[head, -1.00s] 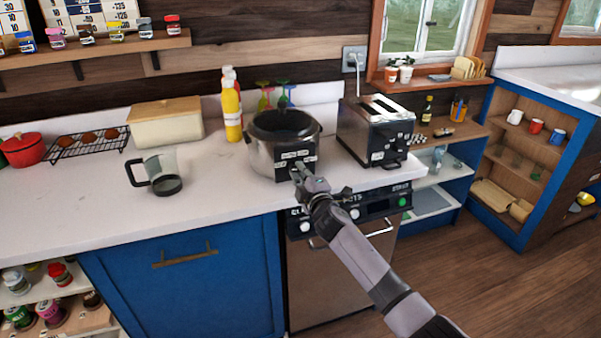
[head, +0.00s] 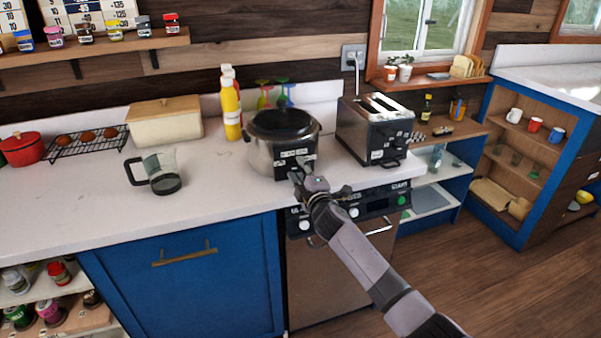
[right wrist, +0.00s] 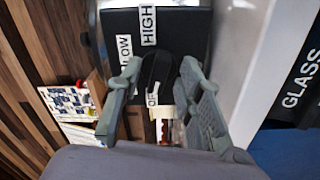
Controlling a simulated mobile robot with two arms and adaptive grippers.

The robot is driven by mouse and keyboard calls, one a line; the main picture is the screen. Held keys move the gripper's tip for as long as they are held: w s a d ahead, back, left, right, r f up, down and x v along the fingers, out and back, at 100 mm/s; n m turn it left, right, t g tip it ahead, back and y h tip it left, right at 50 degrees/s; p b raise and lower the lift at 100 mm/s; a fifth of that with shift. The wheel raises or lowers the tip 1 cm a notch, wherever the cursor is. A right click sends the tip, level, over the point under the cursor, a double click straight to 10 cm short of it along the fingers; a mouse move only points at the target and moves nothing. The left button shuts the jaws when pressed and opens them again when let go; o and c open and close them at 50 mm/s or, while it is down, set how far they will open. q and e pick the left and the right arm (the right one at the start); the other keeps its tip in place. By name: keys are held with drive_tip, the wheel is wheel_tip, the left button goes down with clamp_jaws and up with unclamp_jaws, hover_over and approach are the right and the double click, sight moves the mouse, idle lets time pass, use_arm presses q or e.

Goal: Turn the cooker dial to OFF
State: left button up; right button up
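The cooker (head: 262,158) is a round silver pot with a dark lid, standing on the white counter. Its black front panel (right wrist: 186,32) carries HIGH, LOW and OFF labels in the right wrist view. The dark dial (right wrist: 158,70) sits between the fingers of my right gripper (right wrist: 160,68), with the OFF label (right wrist: 152,99) partly visible below it. The fingers are parted, one on each side of the dial; whether they touch it I cannot tell. In the head view my right gripper (head: 297,172) is at the cooker's front and hides the dial. My left gripper is not in view.
A black toaster (head: 377,138) stands close on the cooker's right. Yellow and red bottles (head: 231,110) and coloured glasses are behind it. A glass jug (head: 160,170) stands to the left. A dishwasher with knobs (head: 330,280) is below the counter edge.

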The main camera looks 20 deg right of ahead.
drive_tip(key=s, duration=1.2)
drive_tip(key=shift+d, duration=0.2)
drive_tip(key=s+d+f+m+g, duration=0.1)
drive_tip(key=s+f+m+g, duration=0.1)
drive_tip(key=f, duration=0.8)
drive_tip(key=s+d+f+m+g, duration=0.1)
drive_tip(key=s+f+g, duration=0.1)
drive_tip(key=f, duration=0.9)
drive_tip(key=s+d+f+m+g+h, duration=0.1)
drive_tip(key=s+f+m+g, duration=0.15)
drive_tip(key=s+f, duration=0.65)
drive_tip(key=s+f+m+g, duration=0.25)
drive_tip(key=s+f, duration=0.35)
drive_tip(key=f, duration=0.7)
drive_tip(key=s+a+f+m+g, duration=0.1)
drive_tip(key=s+f, duration=0.5)
drive_tip(key=s, duration=0.7)
drive_tip(key=s+a+f+m+g, duration=0.1)
drive_tip(key=s+f+g, duration=0.3)
drive_tip(key=s, duration=0.9)
drive_tip(key=s+f+m+g, duration=0.3)
drive_tip(key=s+f, duration=0.5)
drive_tip(key=s, duration=0.5)
drive_tip(key=shift+a, duration=0.4)
